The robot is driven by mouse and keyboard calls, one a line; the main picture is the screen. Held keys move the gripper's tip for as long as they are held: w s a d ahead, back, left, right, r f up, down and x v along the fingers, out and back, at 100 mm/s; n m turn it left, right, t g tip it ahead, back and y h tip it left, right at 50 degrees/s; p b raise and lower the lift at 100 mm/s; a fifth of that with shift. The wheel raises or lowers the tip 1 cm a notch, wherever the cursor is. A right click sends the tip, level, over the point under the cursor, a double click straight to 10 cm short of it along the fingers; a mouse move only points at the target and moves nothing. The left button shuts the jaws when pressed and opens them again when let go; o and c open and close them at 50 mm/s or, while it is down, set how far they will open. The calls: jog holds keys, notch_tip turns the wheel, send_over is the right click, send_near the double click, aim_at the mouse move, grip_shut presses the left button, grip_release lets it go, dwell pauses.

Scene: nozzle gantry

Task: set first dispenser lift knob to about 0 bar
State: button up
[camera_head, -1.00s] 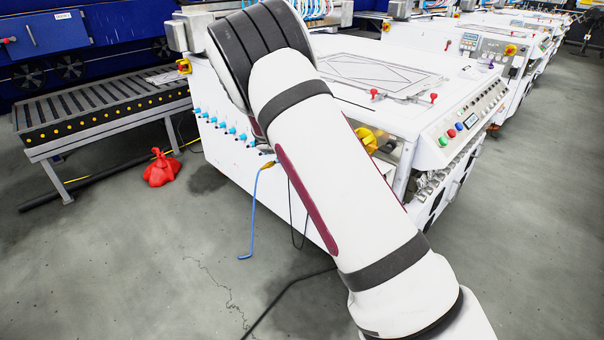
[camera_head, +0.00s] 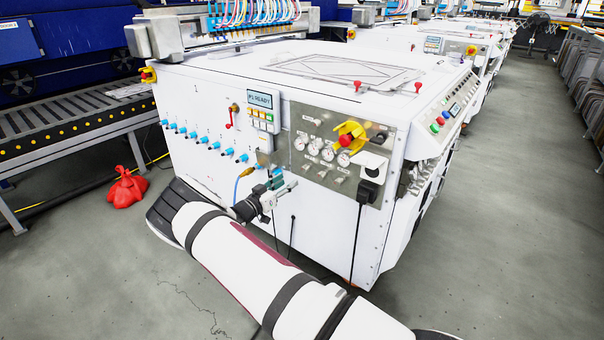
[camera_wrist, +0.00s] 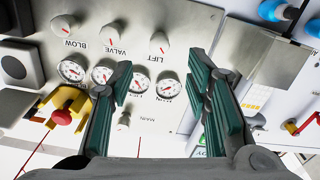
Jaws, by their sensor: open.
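The panel, upside down in the wrist view, has a row of silver knobs with red marks labelled LIFT, VALVE and BLOW. The LIFT knob (camera_wrist: 159,43) appears between and just beyond my fingertips, apart from them. The VALVE knob (camera_wrist: 109,35) and BLOW knob (camera_wrist: 64,25) are to its left. Its red mark shows, but the exact setting is too small to read. Gauges, including the lift gauge (camera_wrist: 138,82), sit below the knobs in this view; the left finger partly covers that gauge. My gripper (camera_wrist: 160,72) is open and empty. In the head view my gripper (camera_head: 285,187) is by the panel's lower left.
Blue fittings (camera_head: 210,145) and a blue hose (camera_head: 238,182) are left of the gripper. The aisle floor (camera_head: 480,240) at right is clear.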

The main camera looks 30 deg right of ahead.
aim_at(303, 171)
jog(key=b+x, duration=0.2)
jog(key=x, duration=0.8)
jog(key=shift+d+b, duration=0.3)
jog(key=shift+c, duration=0.5)
grip_shut()
